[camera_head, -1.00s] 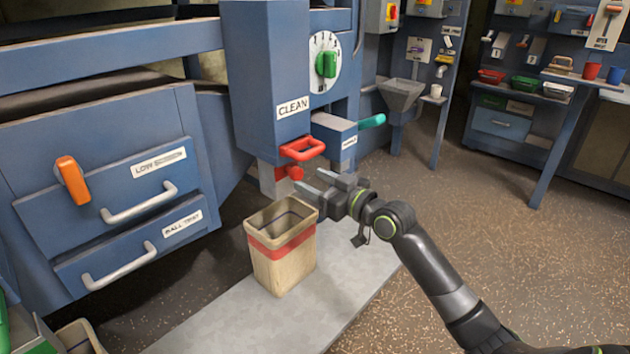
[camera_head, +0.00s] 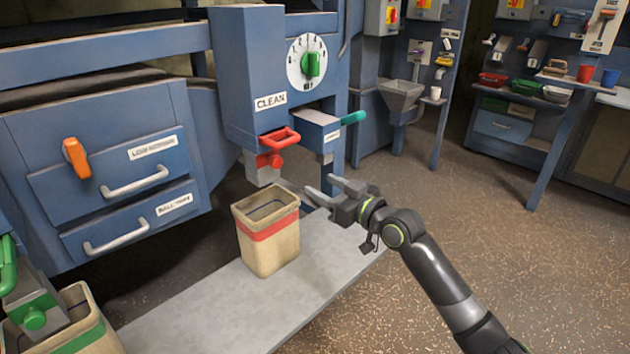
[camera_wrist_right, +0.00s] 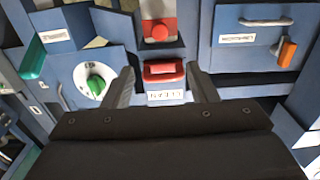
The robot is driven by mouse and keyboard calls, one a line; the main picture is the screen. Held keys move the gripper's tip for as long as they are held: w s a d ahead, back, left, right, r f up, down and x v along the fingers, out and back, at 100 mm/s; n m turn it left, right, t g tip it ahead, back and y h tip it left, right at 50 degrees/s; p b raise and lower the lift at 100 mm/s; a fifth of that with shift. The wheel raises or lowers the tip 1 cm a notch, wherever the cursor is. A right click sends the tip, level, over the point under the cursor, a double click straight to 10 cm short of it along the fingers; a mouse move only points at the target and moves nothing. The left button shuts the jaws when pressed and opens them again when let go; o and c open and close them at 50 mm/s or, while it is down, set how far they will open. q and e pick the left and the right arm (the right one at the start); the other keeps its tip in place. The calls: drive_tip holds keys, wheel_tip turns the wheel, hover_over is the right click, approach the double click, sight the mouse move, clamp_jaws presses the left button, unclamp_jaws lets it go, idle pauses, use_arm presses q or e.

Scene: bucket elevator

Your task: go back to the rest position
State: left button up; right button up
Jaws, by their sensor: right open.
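My right gripper (camera_head: 322,190) is open and empty, to the right of the red-striped bucket and below the clean spout's red handle. In the right wrist view its two fingers (camera_wrist_right: 160,90) stand apart, with the red handle (camera_wrist_right: 163,72) showing between them at some distance. My left gripper is not in view.
A tan bucket with a red band (camera_head: 268,240) stands upright on a grey slab (camera_head: 225,305) under the CLEAN spout (camera_head: 262,168). A green-banded bucket (camera_head: 85,335) is at lower left. A teal handle (camera_head: 353,117) juts out above my gripper. The floor (camera_head: 490,240) at right is clear.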

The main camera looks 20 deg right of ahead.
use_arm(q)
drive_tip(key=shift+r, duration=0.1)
